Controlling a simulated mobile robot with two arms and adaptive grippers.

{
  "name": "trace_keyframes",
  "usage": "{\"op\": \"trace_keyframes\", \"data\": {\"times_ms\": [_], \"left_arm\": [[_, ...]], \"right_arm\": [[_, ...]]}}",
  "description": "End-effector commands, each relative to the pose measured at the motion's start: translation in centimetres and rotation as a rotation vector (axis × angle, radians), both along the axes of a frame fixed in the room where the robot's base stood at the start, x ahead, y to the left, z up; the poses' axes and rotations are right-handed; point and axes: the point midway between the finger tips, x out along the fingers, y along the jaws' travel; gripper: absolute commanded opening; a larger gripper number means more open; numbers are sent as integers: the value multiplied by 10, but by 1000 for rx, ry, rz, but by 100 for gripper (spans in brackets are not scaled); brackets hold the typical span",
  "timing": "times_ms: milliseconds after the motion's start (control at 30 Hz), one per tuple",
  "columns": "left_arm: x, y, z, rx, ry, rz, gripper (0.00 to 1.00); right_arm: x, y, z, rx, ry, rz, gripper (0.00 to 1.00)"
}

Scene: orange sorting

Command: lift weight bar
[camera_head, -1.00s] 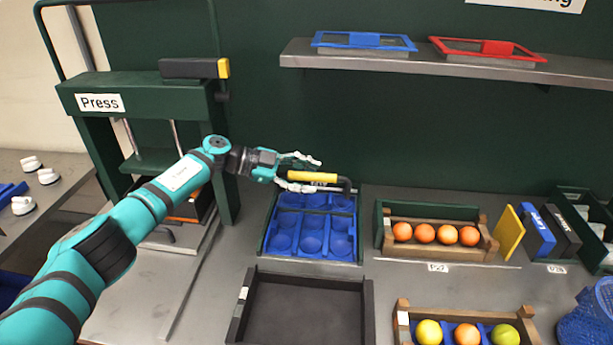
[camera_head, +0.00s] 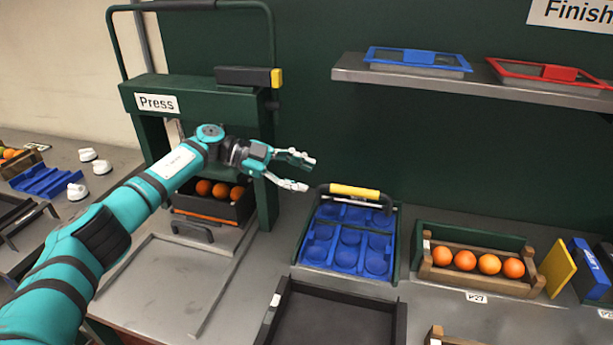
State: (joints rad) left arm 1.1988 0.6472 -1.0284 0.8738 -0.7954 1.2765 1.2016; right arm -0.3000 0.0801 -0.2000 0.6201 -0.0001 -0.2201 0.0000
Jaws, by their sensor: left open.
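The press (camera_head: 158,92) stands at the left with a dark bar (camera_head: 240,77) across its top; the bar has a yellow right end. No other label shows which part is the weight bar. My left gripper (camera_head: 307,172) is open and empty, in front of the press's right post and below the bar's height. It is a little left of a yellow handle (camera_head: 354,191) on a dark frame over a blue tray with round hollows (camera_head: 348,240), apart from it. A dark crate of oranges (camera_head: 240,207) sits inside the press, partly hidden by my left arm. My right gripper is not in view.
A shelf (camera_head: 480,88) at the upper right holds a blue frame (camera_head: 417,61) and a red frame (camera_head: 550,75). A wooden crate of oranges (camera_head: 480,281) stands right of the blue tray. An empty dark tray (camera_head: 335,325) lies in front.

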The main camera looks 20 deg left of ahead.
Motion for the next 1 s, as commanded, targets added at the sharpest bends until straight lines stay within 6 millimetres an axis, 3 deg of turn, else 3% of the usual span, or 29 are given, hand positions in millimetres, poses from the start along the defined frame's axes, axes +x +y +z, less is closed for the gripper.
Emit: {"op": "trace_keyframes", "data": {"times_ms": [100, 267, 433, 700, 1000], "left_arm": [[0, 0, 0, 0, 0, 0, 44], [-3, -5, -9, -14, -35, -9, 23], [-18, -33, -40, -97, -263, -39, 1], [-61, -63, -80, -187, -820, 83, 0], [-111, -45, -101, 33, -1317, 351, 0]], "right_arm": [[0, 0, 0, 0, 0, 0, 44], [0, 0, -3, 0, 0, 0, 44], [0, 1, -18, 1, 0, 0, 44], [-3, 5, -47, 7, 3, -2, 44], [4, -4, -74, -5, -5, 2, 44]]}}
